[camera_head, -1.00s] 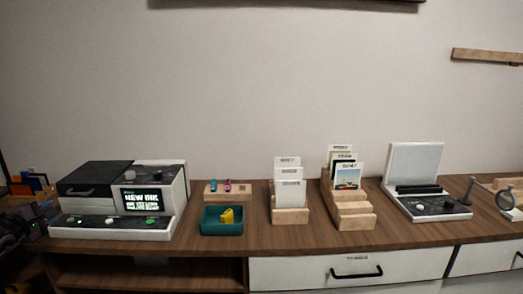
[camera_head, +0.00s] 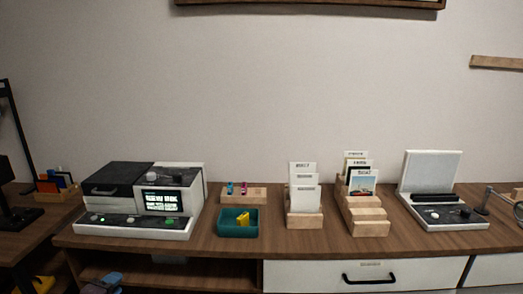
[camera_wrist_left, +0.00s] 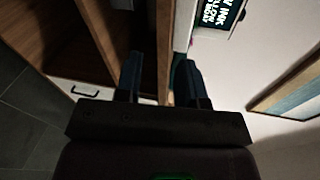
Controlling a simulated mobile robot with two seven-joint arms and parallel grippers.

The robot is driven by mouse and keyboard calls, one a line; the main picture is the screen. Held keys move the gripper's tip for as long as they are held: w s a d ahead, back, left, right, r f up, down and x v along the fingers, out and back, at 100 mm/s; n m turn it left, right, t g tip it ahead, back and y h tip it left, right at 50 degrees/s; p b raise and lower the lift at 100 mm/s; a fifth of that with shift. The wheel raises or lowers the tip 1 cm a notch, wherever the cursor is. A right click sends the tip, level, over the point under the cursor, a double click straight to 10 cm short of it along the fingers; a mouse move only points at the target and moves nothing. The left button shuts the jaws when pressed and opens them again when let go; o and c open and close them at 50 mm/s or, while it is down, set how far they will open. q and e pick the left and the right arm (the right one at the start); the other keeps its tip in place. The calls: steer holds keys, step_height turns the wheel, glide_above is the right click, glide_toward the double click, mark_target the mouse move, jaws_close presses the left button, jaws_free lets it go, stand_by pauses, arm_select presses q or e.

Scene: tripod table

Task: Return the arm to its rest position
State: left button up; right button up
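My left gripper (camera_head: 103,284) shows only in part at the bottom left of the head view, low in front of the wooden counter (camera_head: 330,243). In the left wrist view its two dark fingers (camera_wrist_left: 160,78) stand apart with nothing held between them. A strip of the wooden furniture shows behind the gap. My right gripper is in neither view.
A printer-like machine (camera_head: 160,202) with a lit screen, a teal tray (camera_head: 237,229) with a yellow piece, wooden card holders (camera_head: 366,222) and a white device (camera_head: 432,180) stand on the counter. A drawer (camera_head: 300,276) is shut below. A side table is at left.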

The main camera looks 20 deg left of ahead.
arm_select(q)
steer(key=s+d+f+n+g+h+p, duration=0.1)
steer(key=s+d+f+n, duration=0.1)
steer(key=s+d+n, duration=0.3)
steer(key=s+d+f+n+g+h+p, duration=0.1)
steer(key=s+d+n, duration=0.4)
steer(key=d, duration=0.8)
steer(key=s+d+f+n+g+h+p, duration=0.1)
steer(key=s+d+f+n+g+p, duration=0.1)
steer(key=s+d+n, duration=0.4)
steer(key=shift+s+d+f+h, duration=0.4)
steer(key=shift+s+d+f, duration=0.5)
steer(key=shift+s+d, duration=0.7)
steer(key=shift+w+d, duration=0.1)
steer(key=shift+w, duration=0.05)
